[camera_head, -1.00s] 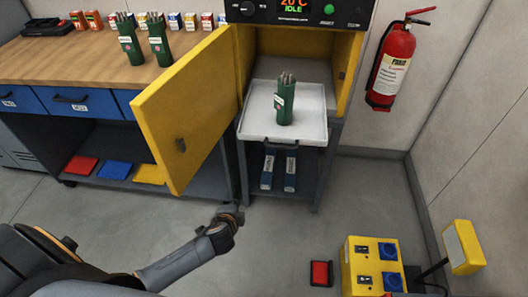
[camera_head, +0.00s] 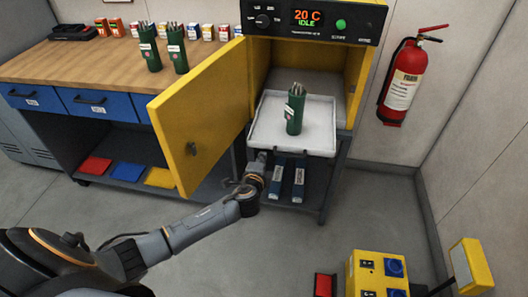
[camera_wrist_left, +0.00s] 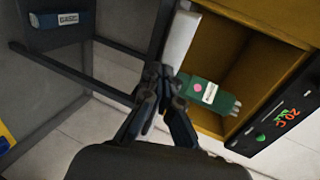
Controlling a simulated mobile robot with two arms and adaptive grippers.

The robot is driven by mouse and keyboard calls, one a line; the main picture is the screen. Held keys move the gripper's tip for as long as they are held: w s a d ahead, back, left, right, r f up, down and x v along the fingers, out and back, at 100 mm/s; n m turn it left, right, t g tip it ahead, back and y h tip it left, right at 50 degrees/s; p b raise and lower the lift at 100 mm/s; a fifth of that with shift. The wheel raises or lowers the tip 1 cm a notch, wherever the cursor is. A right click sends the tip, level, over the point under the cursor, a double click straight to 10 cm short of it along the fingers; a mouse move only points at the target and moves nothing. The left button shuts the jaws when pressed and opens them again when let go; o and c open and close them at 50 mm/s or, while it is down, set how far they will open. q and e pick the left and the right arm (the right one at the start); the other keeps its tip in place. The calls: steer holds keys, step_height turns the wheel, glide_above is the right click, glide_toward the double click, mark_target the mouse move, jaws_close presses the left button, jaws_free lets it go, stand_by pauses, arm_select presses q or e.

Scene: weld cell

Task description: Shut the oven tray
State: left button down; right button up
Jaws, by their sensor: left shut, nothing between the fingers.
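The yellow oven (camera_head: 361,80) has its door (camera_head: 200,115) swung wide open to the left. Its white tray (camera_head: 318,143) sticks out of the front opening. A green canister (camera_head: 294,114) holding several rods stands upright on the tray; it also shows in the left wrist view (camera_wrist_left: 212,92). My left gripper (camera_head: 262,160) is at the tray's front edge, near its left corner. In the left wrist view its closed, empty fingers (camera_wrist_left: 160,78) are close to the end of the tray (camera_wrist_left: 181,38); I cannot tell whether they touch. My right gripper is out of view.
A workbench (camera_head: 75,58) with two green canisters and small boxes stands left. Blue boxes (camera_head: 298,182) lie on the shelf below the tray. A fire extinguisher (camera_head: 404,80) hangs right. A yellow socket box (camera_head: 376,275) stands on the floor at front right.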

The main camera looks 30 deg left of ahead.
mark_target(266, 147)
arm_select(q)
steer(key=shift+w+a, duration=0.2)
steer(key=shift+w, duration=0.55)
steer(key=shift+w+a, duration=0.2)
steer(key=shift+w, duration=0.55)
